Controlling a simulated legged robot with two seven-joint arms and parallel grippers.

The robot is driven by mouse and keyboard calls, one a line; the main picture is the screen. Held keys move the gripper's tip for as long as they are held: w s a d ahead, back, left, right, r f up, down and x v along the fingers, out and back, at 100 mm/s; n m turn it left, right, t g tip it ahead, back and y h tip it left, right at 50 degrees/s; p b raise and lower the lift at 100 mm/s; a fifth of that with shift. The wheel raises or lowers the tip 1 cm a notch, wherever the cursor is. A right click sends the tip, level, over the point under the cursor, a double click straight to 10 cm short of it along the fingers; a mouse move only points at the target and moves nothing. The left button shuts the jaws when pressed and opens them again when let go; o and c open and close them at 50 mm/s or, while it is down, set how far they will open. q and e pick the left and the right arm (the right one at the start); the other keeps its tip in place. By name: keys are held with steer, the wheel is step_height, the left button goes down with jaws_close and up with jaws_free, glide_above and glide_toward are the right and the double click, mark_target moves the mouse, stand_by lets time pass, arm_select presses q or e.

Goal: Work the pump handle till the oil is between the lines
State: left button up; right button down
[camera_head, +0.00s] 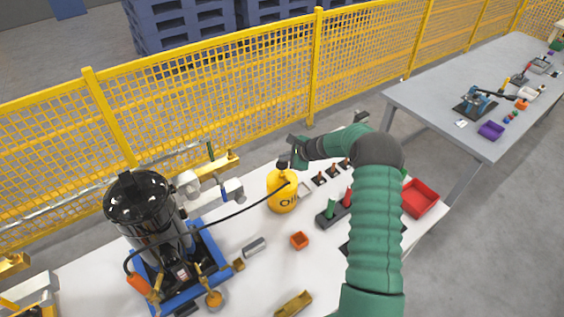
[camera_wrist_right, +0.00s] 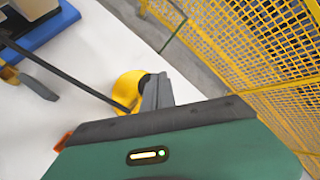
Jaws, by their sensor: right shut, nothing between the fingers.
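The yellow oil can (camera_head: 283,196), marked "Oil", stands on the white table with a dark pump top (camera_head: 284,164). A black hose (camera_head: 235,215) runs from it to the compressor (camera_head: 143,205), a black tank on a blue pallet (camera_head: 213,252). My right gripper (camera_head: 296,153) is shut and empty, just above and beside the pump top; I cannot tell whether they touch. In the wrist view the shut grey fingers (camera_wrist_right: 157,92) overlap the yellow can (camera_wrist_right: 127,88), and the pump handle is not distinct. The oil level and its lines are too small to read. My left gripper is out of view.
A yellow mesh fence (camera_head: 215,95) runs behind the table. A red bin (camera_head: 419,199), a small orange box (camera_head: 299,240), a grey cylinder (camera_head: 254,246) and a dark block with red and green pieces (camera_head: 333,212) lie around. A grey table (camera_head: 440,100) stands at right.

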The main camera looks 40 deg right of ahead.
mark_target(284, 165)
steer(key=shift+r, duration=0.25)
step_height(284, 165, up, 5)
steer(key=p, duration=0.3)
steer(key=shift+r+p, duration=0.1)
steer(key=shift+p, duration=0.25)
stand_by(0.5)
